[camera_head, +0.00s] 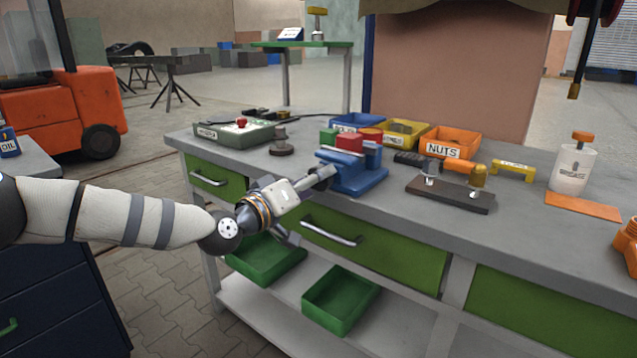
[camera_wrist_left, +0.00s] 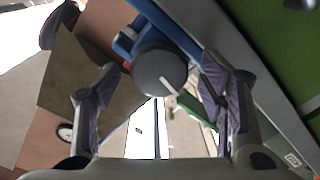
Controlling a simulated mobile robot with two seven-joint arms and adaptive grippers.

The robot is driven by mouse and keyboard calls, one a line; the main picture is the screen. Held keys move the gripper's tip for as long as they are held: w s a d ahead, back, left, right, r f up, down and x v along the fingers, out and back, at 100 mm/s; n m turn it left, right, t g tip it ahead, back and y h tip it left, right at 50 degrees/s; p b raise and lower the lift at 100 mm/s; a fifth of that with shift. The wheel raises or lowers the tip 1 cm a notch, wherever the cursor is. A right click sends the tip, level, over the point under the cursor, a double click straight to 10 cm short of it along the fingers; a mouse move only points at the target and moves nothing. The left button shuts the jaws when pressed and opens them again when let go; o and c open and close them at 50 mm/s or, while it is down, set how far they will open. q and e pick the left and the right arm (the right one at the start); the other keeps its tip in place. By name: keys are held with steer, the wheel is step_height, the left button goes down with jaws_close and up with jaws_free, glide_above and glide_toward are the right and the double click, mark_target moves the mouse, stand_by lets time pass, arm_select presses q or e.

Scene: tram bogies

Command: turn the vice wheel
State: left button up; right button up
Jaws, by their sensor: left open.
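The blue vice (camera_head: 352,178) stands at the front edge of the grey workbench, with a red block (camera_head: 350,141) between or on its jaws. Its wheel (camera_wrist_left: 160,74) is a dark grey disc with a white mark, seen face-on in the left wrist view. In the head view I cannot clearly separate the wheel from my gripper. My left gripper (camera_head: 308,203) is open in front of the vice. In the left wrist view its two fingers (camera_wrist_left: 161,82) stand on either side of the wheel, apart from it as far as I can see. My right gripper is not in view.
On the bench are a grey-green box with a red button (camera_head: 240,132), an orange nuts bin (camera_head: 450,142), a yellow bin (camera_head: 404,133), a dark board with small parts (camera_head: 450,195) and a white bottle (camera_head: 572,168). Green drawers (camera_head: 375,255) with handles lie below the bench edge.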

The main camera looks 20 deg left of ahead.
arm_select(q)
steer(key=shift+x, duration=0.9)
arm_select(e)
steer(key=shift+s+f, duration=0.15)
arm_select(q)
steer(key=shift+c, duration=0.3)
steer(key=c, duration=1.1)
steer(key=shift+s+r+m, duration=0.1)
steer(key=shift+m, duration=0.2)
steer(key=m, duration=0.2)
steer(key=m+p, duration=0.1)
steer(key=m, duration=0.1)
steer(key=shift+d+r+m, duration=0.1)
steer(key=shift+r+m, duration=0.1)
steer(key=shift+m, duration=0.2)
steer(key=m+p, duration=0.1)
steer(key=m, duration=0.2)
steer(key=shift+f+m+p, duration=0.25)
steer(key=shift+m+p, duration=0.3)
steer(key=shift+m, duration=1.05)
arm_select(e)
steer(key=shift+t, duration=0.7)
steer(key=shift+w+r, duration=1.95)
